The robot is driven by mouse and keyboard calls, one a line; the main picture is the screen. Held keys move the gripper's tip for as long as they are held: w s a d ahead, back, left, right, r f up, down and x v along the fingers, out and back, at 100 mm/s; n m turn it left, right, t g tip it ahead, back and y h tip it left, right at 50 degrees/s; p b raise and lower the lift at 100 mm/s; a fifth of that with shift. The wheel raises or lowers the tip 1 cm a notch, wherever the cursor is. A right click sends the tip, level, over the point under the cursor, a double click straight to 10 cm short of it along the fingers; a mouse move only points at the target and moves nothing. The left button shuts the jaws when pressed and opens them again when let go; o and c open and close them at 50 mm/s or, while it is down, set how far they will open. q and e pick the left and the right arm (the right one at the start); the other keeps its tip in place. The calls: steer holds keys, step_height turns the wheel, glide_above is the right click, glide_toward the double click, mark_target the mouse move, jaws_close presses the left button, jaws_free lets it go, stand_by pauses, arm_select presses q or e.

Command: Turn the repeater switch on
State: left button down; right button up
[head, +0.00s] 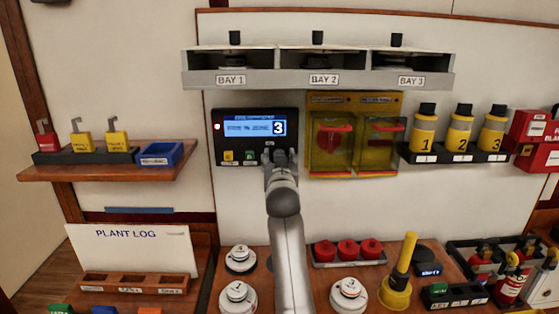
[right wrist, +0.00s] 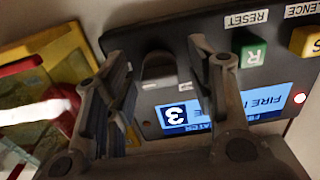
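The dark repeater panel (head: 225,115) hangs on the wall below BAY 1, with a lit blue screen (head: 255,126) showing text and a large 3. In the right wrist view the panel (right wrist: 215,30) is seen close and turned over. A dark grey rounded switch (right wrist: 158,68) is on it, with small white labels beside it, too small to read. My right gripper (head: 281,157) is at the panel's lower right in the head view and hides the switch there. In the wrist view the right gripper (right wrist: 158,60) is open, one finger on each side of the switch; contact is unclear. My left gripper is not in view.
A green RESET button (right wrist: 253,54) and a yellow button (right wrist: 306,42) are on the same panel. A red lamp (head: 217,127) glows at its left. A yellow case (head: 354,100) with clear covers is close on the right. The BAY shelf (head: 290,80) juts out above.

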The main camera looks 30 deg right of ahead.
steer(key=shift+s, duration=0.1)
steer(key=v, duration=0.7)
steer(key=shift+a, duration=0.2)
steer(key=shift+s, duration=0.1)
stand_by(0.4)
